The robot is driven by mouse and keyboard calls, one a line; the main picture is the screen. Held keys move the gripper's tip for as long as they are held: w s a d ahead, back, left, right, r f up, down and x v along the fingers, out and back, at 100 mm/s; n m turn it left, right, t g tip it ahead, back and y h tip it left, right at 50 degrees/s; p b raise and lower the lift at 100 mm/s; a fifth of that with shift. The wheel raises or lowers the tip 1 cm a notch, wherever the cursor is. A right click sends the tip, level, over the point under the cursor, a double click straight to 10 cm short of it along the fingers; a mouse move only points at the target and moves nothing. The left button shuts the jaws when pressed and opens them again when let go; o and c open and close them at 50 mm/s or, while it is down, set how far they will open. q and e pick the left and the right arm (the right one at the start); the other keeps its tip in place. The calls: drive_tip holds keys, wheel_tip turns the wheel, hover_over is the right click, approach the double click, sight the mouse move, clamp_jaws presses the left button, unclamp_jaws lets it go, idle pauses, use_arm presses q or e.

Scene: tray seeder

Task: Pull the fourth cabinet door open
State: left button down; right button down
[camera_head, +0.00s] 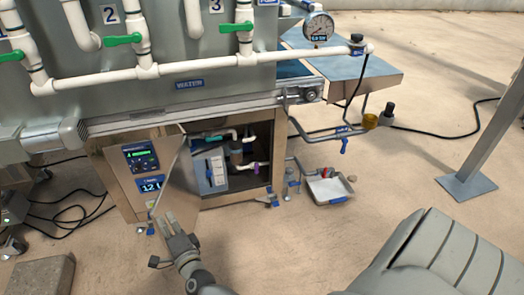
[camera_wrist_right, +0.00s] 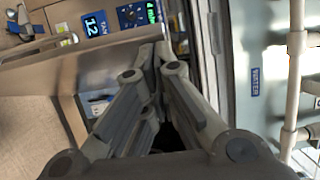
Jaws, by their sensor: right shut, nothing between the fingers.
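My right gripper (camera_head: 167,216) is shut and empty, low by the door's free edge. In the wrist view its fingertips (camera_wrist_right: 161,48) overlap the door's edge; I cannot tell whether they touch it. My left gripper is not in view.
White pipes with green valve handles (camera_head: 123,40) run along the machine above. A white tray (camera_head: 328,189) lies on the floor right of the cabinet. A stone block (camera_head: 42,275) lies at bottom left. A grey post (camera_head: 488,135) stands at right. Floor before the cabinet is clear.

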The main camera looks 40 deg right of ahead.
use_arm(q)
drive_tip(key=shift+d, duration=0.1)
use_arm(e)
drive_tip(key=shift+s, duration=0.1)
idle(0.3)
